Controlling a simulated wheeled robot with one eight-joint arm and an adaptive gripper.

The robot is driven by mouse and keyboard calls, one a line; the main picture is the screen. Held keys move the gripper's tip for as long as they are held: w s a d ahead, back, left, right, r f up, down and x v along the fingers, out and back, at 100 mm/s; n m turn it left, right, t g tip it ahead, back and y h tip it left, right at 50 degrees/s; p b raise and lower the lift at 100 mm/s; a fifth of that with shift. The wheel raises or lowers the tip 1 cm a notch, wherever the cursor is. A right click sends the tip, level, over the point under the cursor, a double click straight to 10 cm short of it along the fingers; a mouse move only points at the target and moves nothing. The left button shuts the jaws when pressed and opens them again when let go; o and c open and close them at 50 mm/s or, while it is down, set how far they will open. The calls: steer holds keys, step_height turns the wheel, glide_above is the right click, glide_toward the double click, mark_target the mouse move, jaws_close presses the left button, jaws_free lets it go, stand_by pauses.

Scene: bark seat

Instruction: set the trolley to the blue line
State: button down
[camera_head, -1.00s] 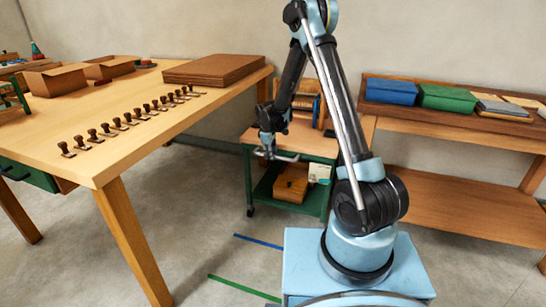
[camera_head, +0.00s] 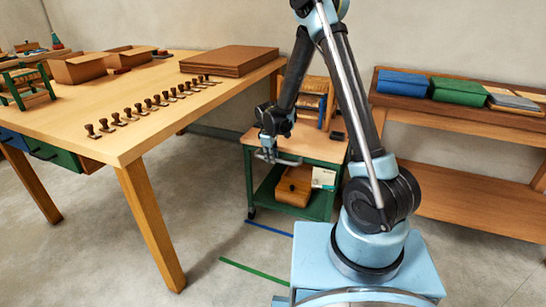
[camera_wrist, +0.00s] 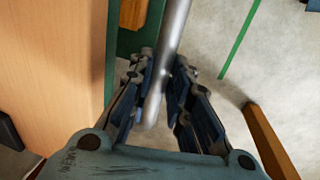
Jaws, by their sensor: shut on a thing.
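The trolley (camera_head: 318,149) is a small green-framed cart with a wooden top, a lower shelf and a metal handle (camera_head: 290,161). It stands upright on the floor between the long table and the wall bench. My gripper (camera_head: 268,156) is at its near left edge, shut on the handle. In the wrist view my gripper's fingers (camera_wrist: 160,78) close on both sides of the grey handle bar (camera_wrist: 172,38), beside the wooden top (camera_wrist: 50,65). The blue line (camera_head: 268,228) lies on the floor just in front of the trolley's near left wheel, which appears slightly behind it.
A green line (camera_head: 254,271) lies on the floor nearer me. The long table (camera_head: 150,85) with stamps stands left, its leg (camera_head: 150,225) near the lines. A wall bench (camera_head: 460,115) with boxes stands right. The trolley carries a rack and a wooden box (camera_head: 294,186).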

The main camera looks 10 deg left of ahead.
steer(key=shift+d, duration=0.15)
steer(key=c, duration=1.5)
jaws_free()
steer(key=shift+s+a+r, duration=0.15)
steer(key=shift+s+r, duration=0.2)
steer(key=shift+r, duration=1.6)
steer(key=shift+s+a+r, duration=0.1)
steer(key=shift+s+r, duration=0.3)
steer(key=shift+r, duration=1.55)
steer(key=shift+s+a+r, duration=0.15)
steer(key=shift+s+r, duration=0.2)
steer(key=shift+r, duration=1.6)
